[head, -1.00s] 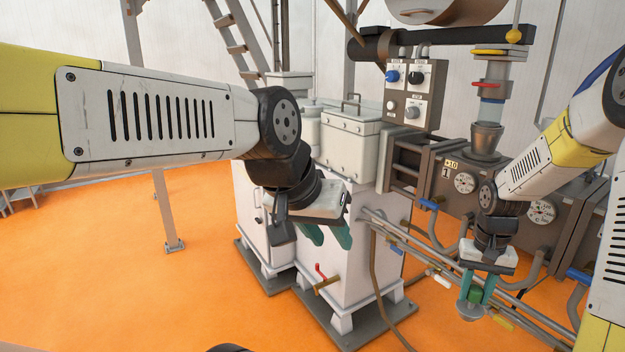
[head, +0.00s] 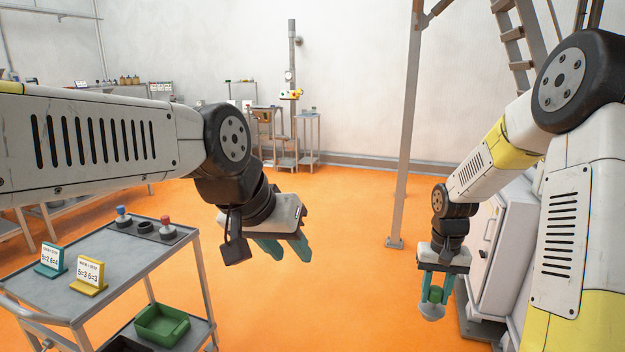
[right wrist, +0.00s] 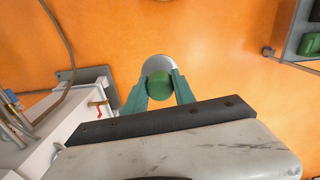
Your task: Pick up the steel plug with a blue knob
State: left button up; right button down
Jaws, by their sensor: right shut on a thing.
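The plug with a blue knob (head: 123,213) stands upright in a dark holder on the top of a grey cart (head: 120,278) at the left of the head view. My right gripper (head: 435,290) is shut on a green-knobbed plug (head: 432,312) with a steel-coloured rounded body, hanging below the fingers. This green-knobbed plug (right wrist: 158,84) also shows between the fingers in the right wrist view. My left gripper (head: 286,248) is open and empty in the air, to the right of the cart and apart from the blue-knobbed plug.
A red-knobbed plug (head: 165,224) stands in the same holder, with an empty-looking spot between. Teal (head: 50,260) and yellow (head: 90,275) sign stands are on the cart; a green bin (head: 162,325) is below. A white cabinet (head: 500,240) stands at right. The orange floor between is clear.

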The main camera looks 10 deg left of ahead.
aim_at(120, 209)
jog(key=i+j+u, duration=0.25)
jog(key=i+u, duration=0.15)
jog(key=i, duration=0.15)
jog(key=i+u, duration=0.4)
jog(key=i, duration=0.2)
jog(key=i+j+z, duration=0.1)
jog(key=i+z, duration=0.15)
jog(key=i, duration=0.6)
jog(key=i+u, duration=0.25)
jog(key=u, duration=0.2)
jog(key=i+u, duration=0.25)
jog(key=u, duration=0.15)
jog(key=i+u, duration=0.1)
jog(key=u, duration=0.85)
jog(key=i+u, duration=0.15)
jog(key=u, duration=0.35)
jog(key=l+u, duration=0.15)
jog(key=u, duration=0.35)
